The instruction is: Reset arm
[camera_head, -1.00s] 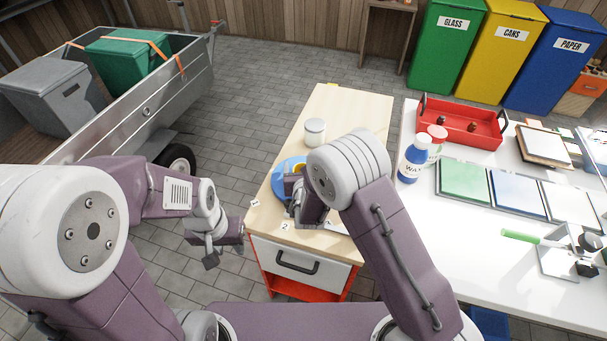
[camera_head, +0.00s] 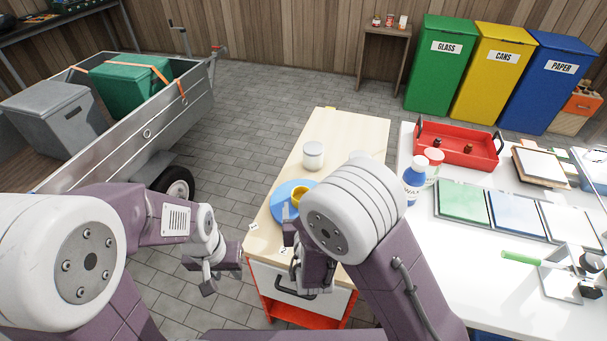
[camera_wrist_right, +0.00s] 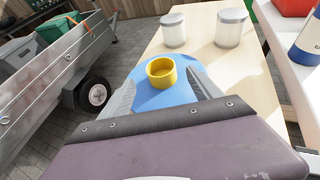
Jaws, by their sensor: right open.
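A yellow cup (camera_wrist_right: 161,73) stands upright on a round blue plate (camera_wrist_right: 150,97) just beyond the fingertips. In the head view the cup (camera_head: 299,197) and plate (camera_head: 282,211) are on the wooden bench top, partly hidden by my right arm. My right gripper is mostly hidden there. My left gripper (camera_head: 209,277) hangs left of the bench over the floor, clear of any object. Its opening is hard to make out.
A white lidded jar (camera_head: 313,156) stands behind the plate. On the white table to the right are a blue bottle (camera_head: 414,181), a red tray (camera_head: 455,150), and colored panels (camera_head: 464,208). A metal trailer (camera_head: 130,135) stands left; paved floor (camera_head: 235,130) between is free.

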